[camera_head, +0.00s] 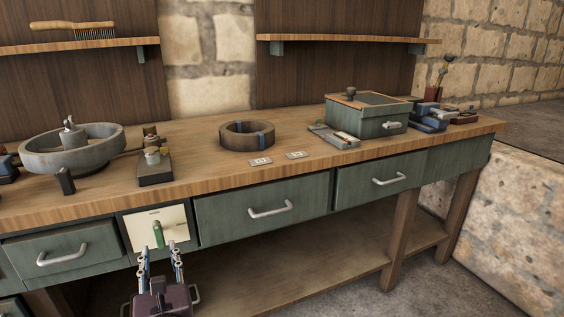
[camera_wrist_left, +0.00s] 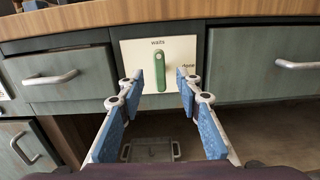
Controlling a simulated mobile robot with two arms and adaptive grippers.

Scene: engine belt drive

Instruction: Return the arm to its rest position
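My left gripper (camera_head: 160,264) is at the lower left of the head view, in front of the workbench. In the left wrist view its two blue-padded fingers (camera_wrist_left: 161,100) are spread wide with nothing between them. The gripper is open. A cream panel with a green lever (camera_head: 158,234) sits in the bench front beyond the fingers. In the left wrist view the green lever (camera_wrist_left: 154,71) points up near the word "waits". The fingers look apart from the lever. My right gripper is in neither view.
The workbench top (camera_head: 200,165) holds a round stone basin (camera_head: 70,152), a brown ring (camera_head: 247,135) and a green box (camera_head: 366,115). Drawer handles (camera_head: 270,209) stick out along the front. A lower shelf (camera_head: 290,258) runs beneath. Floor shows at the lower right.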

